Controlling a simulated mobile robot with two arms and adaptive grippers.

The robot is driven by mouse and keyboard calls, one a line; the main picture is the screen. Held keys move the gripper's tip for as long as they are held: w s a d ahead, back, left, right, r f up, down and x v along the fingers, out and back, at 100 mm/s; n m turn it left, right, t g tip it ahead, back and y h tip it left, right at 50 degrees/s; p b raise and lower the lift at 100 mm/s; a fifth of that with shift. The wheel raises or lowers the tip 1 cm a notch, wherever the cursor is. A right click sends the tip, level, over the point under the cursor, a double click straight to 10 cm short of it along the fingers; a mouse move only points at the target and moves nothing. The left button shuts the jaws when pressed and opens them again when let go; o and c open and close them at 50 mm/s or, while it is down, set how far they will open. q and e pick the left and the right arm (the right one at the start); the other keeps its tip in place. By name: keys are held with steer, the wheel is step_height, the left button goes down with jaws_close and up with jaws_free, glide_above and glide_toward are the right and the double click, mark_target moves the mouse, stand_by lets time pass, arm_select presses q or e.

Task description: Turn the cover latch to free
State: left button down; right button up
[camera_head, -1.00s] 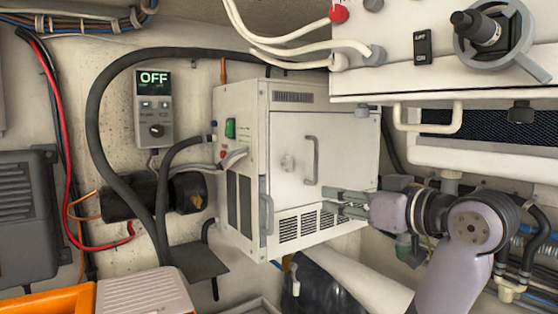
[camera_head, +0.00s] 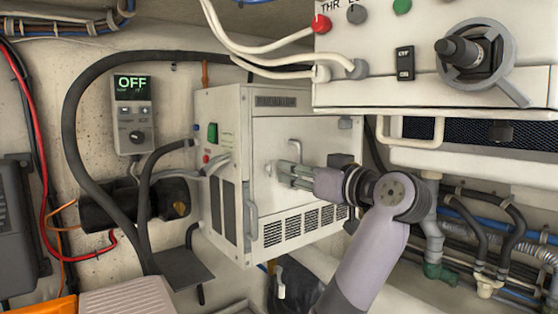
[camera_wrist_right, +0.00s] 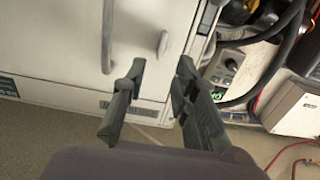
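The cover latch (camera_wrist_right: 163,43) is a small light grey knob on the white cabinet's front cover (camera_wrist_right: 60,60), beside the curved grey cover handle (camera_wrist_right: 108,35). In the head view the latch (camera_head: 268,168) shows just left of my right fingertips, and my gripper hides much of the handle and cover. My right gripper (camera_head: 283,174) is in front of the cover. In the right wrist view its two dark fingers (camera_wrist_right: 161,70) are apart, with the latch beyond the gap between their tips. I see no contact with the latch. My left gripper is not in view.
A control box (camera_head: 400,90) with a rotary knob overhangs the upper right. A display reading OFF (camera_head: 132,100) is on the wall left of the cabinet. Thick black hoses (camera_head: 75,110) and white cables (camera_head: 225,40) run around the cabinet. A grey side handle (camera_head: 250,212) sticks out lower left.

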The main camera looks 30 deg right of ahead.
mark_target(275, 166)
steer(key=w, duration=0.1)
steer(key=w+p, duration=0.1)
steer(key=w, duration=0.2)
steer(key=shift+w+a, duration=0.25)
steer(key=shift+w, duration=0.75)
steer(key=shift+c, duration=0.2)
jaws_close()
